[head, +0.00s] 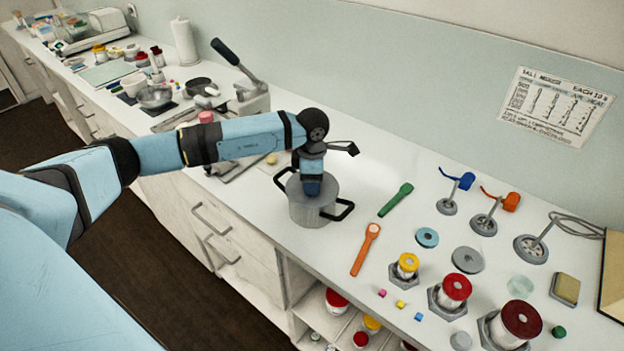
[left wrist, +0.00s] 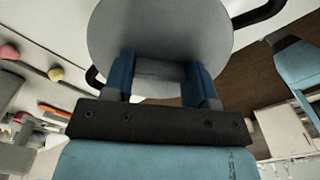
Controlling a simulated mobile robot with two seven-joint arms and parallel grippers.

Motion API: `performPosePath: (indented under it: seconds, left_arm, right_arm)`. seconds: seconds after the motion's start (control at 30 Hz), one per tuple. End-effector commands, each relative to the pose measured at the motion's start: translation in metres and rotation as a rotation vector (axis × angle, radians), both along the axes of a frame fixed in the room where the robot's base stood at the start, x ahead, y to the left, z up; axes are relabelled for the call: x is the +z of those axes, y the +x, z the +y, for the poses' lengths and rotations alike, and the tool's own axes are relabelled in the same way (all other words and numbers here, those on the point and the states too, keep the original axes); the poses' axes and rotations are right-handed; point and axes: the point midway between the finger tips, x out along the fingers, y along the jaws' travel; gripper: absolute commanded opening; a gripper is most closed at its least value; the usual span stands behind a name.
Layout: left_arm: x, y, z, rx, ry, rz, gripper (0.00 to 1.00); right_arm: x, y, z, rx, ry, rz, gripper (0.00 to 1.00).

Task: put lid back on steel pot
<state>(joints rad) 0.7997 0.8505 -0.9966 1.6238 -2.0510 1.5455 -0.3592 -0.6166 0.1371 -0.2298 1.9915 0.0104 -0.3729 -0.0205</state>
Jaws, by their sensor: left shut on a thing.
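The steel pot (head: 309,217) stands on the white counter, with a black loop handle on each side. My left gripper (head: 312,190) points straight down over the middle of the pot. In the left wrist view its two blue fingers (left wrist: 160,85) are shut on the grey lid (left wrist: 160,32), a round flat disc, at its raised grip. The lid is level over the pot mouth and covers it. I cannot tell whether it rests fully on the rim. The pot's black handles (left wrist: 262,14) show beside the lid. My right gripper is not in view.
A green spoon (head: 396,200) and an orange spoon (head: 365,250) lie to the right of the pot. Further right are several lidded jars (head: 450,292), discs and small cubes. A grey lever machine (head: 248,98) stands behind to the left. The counter's front edge runs close to the pot.

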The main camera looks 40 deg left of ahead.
Motion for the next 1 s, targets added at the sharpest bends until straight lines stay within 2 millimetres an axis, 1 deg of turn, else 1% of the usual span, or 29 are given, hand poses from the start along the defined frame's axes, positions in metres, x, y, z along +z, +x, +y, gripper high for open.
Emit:
performPosePath:
  seconds: [0.5, 0.87, 0.9, 0.97, 1.0]
  left_arm:
    - [-0.0032, 0.0002, 0.0001, 0.0, 0.0, 0.0, 0.3]
    - [-0.0028, 0.0001, 0.0001, 0.0, 0.0, 0.0, 0.3]
    - [-0.0027, 0.0001, 0.0001, 0.0, 0.0, 0.0, 0.55]
    - [-0.0027, 0.0001, 0.0001, 0.0, 0.0, 0.0, 0.68]
    - [-0.0028, 0.0001, 0.0001, 0.0, 0.0, 0.0, 0.78]
  right_arm:
    - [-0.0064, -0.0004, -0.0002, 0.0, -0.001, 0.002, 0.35]
    - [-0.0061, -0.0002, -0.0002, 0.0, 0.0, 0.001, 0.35]
    - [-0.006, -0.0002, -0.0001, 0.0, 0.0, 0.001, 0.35]
    - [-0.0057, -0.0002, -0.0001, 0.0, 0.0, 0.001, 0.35]
    - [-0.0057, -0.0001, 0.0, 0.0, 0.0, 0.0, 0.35]
